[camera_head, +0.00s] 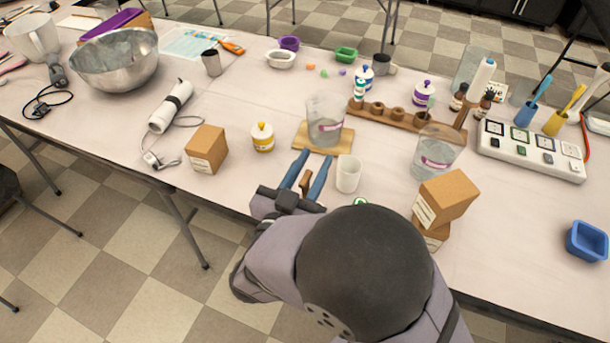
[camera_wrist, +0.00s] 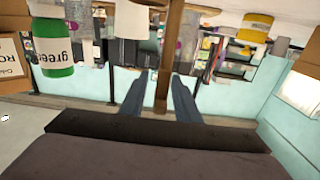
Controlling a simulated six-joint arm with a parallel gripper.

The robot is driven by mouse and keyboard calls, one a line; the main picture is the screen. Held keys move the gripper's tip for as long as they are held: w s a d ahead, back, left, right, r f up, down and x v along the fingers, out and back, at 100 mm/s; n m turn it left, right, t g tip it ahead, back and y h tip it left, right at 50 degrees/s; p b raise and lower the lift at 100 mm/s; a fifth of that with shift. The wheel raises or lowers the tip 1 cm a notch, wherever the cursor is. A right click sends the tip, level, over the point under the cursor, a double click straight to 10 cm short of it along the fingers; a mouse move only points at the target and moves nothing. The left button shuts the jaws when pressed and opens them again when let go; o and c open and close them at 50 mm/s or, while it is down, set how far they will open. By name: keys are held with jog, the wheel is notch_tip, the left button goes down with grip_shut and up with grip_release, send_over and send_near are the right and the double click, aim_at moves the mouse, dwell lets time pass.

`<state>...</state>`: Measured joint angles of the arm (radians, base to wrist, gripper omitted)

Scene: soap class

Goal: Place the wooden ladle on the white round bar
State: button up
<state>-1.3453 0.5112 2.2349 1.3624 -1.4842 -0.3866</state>
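My gripper (camera_head: 313,158) is over the near table edge, its two blue fingers spread apart. A brown wooden stick, which looks like the ladle's handle (camera_head: 305,184), shows between the fingers close to the palm. In the wrist view, which is upside down, the ladle's handle (camera_wrist: 161,82) runs between my gripper's fingers (camera_wrist: 158,82), with a gap visible on each side. The ladle's bowl cannot be made out. I cannot pick out a white round bar with certainty in either view.
A white cup (camera_head: 348,174) stands just right of the fingers. A beaker (camera_head: 325,120) stands on a wooden board (camera_head: 302,137) behind them. A yellow-labelled jar (camera_head: 263,138) and a cardboard box (camera_head: 207,149) are to the left.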

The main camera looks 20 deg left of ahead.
jog(key=s, duration=1.2)
dwell(0.3)
